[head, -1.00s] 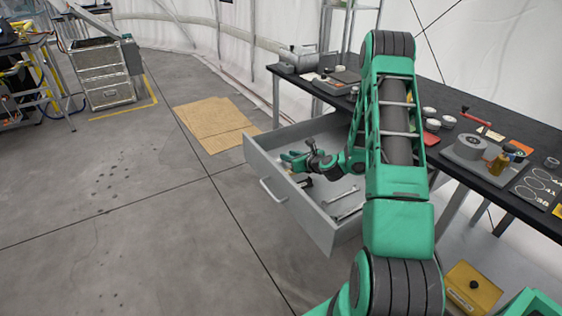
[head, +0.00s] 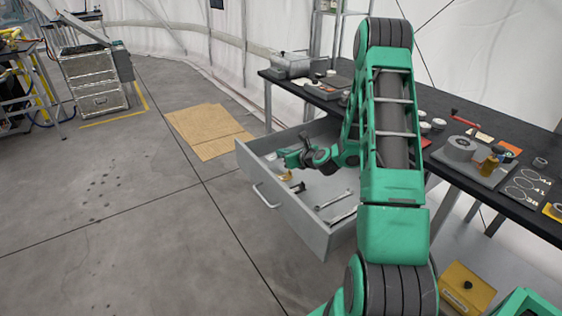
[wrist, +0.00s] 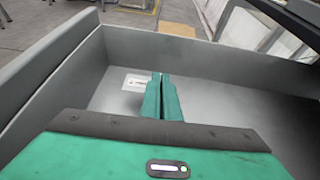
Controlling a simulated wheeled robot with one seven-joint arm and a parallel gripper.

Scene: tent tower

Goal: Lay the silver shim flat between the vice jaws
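My gripper (head: 283,157) is over the open grey drawer (head: 283,214) in the head view, near its left end. In the wrist view my gripper's two green fingers (wrist: 162,98) point into the drawer and sit side by side with only a thin dark line between them. They look shut, and I see nothing held. I cannot pick out the silver shim in either current view. I cannot tell the vice for certain; a grey metal device (head: 291,63) stands at the table's far end, too small to make out jaws.
The drawer holds silver wrench-like tools (head: 334,200) and small dark and yellow items (head: 298,187). A white label (wrist: 137,83) lies on its floor. The black table (head: 431,106) carries a grey plate with a round part (head: 461,148).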

